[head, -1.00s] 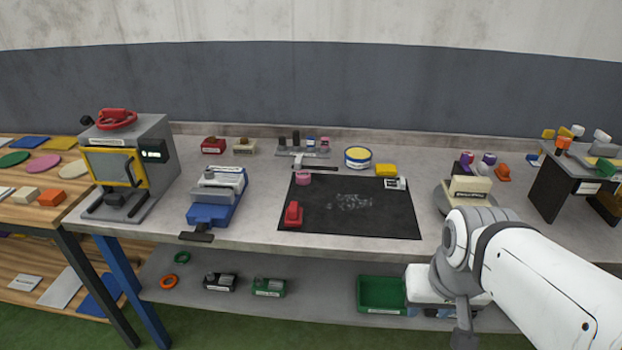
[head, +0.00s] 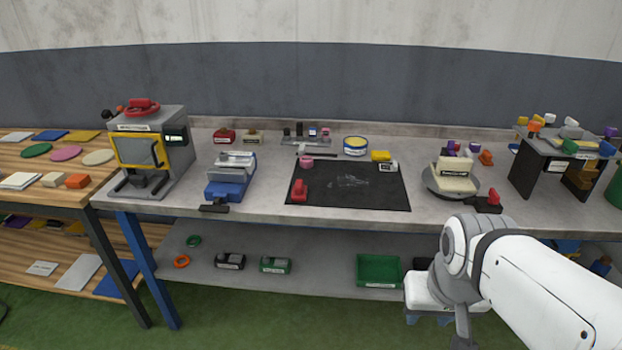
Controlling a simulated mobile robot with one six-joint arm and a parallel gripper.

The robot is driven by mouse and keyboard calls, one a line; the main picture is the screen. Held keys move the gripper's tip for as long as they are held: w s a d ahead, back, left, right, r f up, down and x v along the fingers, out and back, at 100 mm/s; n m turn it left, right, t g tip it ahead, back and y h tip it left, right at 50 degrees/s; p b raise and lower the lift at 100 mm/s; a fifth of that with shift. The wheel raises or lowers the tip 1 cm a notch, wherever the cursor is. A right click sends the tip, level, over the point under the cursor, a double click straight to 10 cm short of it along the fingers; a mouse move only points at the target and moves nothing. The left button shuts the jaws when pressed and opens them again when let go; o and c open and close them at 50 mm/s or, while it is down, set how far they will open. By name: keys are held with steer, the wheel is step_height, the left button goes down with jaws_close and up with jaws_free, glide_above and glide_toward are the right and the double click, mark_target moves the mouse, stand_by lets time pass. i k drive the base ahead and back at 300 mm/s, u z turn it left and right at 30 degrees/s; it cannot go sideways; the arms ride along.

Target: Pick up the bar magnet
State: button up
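I cannot single out the bar magnet with certainty. A small red block-like piece (head: 300,190) stands on the left part of a black mat (head: 385,200) on the grey bench. Another small red piece with a dark part (head: 489,202) lies at the bench's front edge, by the turntable (head: 440,192). Both are too small to identify. My white arm reaches in from the lower right, in front of the bench. Its lower end runs out of the bottom of the picture, and my gripper is not in view.
A grey press-like machine (head: 180,150) and a blue vise (head: 228,188) stand on the bench's left. A green tray (head: 379,285) is on the lower shelf. A dark stand with coloured pieces (head: 530,178) is at the right. Pale grains (head: 348,182) lie on the mat.

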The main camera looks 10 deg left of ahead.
mark_target(298, 193)
steer(key=z, duration=0.05)
steer(key=k, duration=0.7)
steer(key=u, duration=0.7)
steer(key=i, duration=1.05)
steer(key=u, duration=0.45)
steer(key=i, duration=1.15)
steer(key=z, duration=0.55)
